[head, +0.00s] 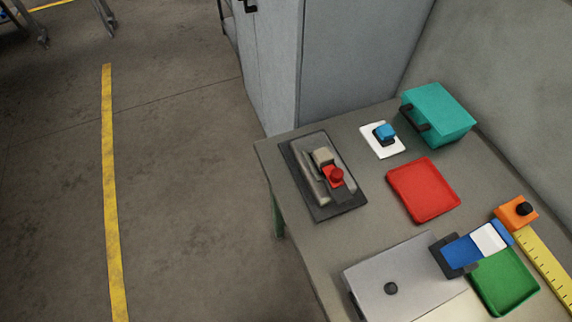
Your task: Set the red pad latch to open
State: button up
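A dark grey base plate (325,207) lies near the left edge of the table. On it sits a device with grey metal rails, a beige block (323,157) and a red part (335,176) with a rounded red knob on top. This red part looks like the red pad latch. It is small in view, and I cannot tell whether it is open or closed. My gripper is not in view, and nothing is touching the device.
A red tray (424,190), a blue button on a white plate (382,138) and a teal box (440,113) stand to the right. A grey panel (405,280), blue block (462,251), green tray (505,283) and orange block (515,212) are nearer. A grey cabinet (350,60) stands behind.

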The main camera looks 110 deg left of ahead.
aim_at(334, 175)
jog(key=u, duration=0.45)
jog(key=k+u, duration=0.1)
jog(key=u, duration=0.85)
jog(key=j+u, duration=0.1)
jog(key=u, duration=0.35)
jog(key=k+j+u, duration=0.1)
jog(key=u, duration=0.85)
jog(key=i, duration=0.35)
